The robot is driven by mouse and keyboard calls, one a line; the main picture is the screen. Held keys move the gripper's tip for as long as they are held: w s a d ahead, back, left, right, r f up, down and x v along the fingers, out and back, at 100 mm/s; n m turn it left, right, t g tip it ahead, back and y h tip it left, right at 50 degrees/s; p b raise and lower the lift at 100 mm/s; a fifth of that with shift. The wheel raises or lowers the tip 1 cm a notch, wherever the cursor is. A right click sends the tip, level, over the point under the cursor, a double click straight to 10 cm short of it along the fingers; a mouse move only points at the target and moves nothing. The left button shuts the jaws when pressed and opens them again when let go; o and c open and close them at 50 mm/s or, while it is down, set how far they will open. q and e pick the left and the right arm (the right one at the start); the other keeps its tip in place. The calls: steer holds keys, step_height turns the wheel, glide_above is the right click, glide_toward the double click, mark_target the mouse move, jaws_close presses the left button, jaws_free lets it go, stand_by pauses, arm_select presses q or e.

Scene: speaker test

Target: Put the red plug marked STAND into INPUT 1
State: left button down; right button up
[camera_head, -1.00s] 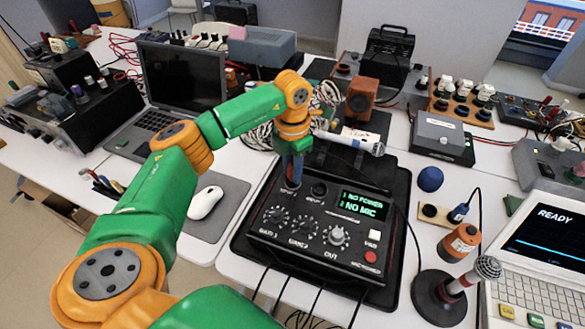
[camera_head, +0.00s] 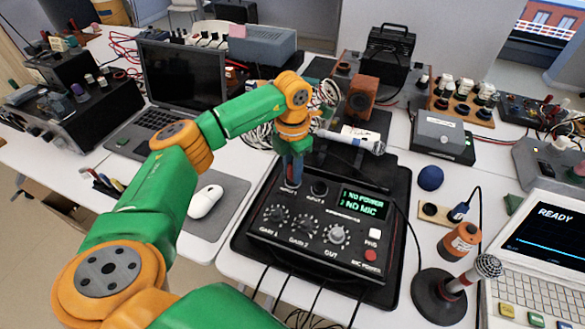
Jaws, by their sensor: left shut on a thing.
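The black mixer box (camera_head: 330,262) stands on a black tray, with knobs, a red button and a green display (camera_head: 364,204) reading "1 NO POWER" and "2 NO MIC". My left gripper (camera_head: 292,172) points down at the mixer's upper left, where the left input is. It is shut on the red plug, of which only a small dark reddish part (camera_head: 291,184) shows. The left socket is hidden, so I cannot tell how deep the plug sits. The socket (camera_head: 319,188) to its right is uncovered. My right gripper is out of view.
A stand microphone (camera_head: 440,296) is at the front right. A silver microphone (camera_head: 350,141) lies behind the mixer. The laptop (camera_head: 180,85) and mouse (camera_head: 205,201) are left.

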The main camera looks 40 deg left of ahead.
arm_select(q)
steer(key=c, duration=0.6)
jaws_free()
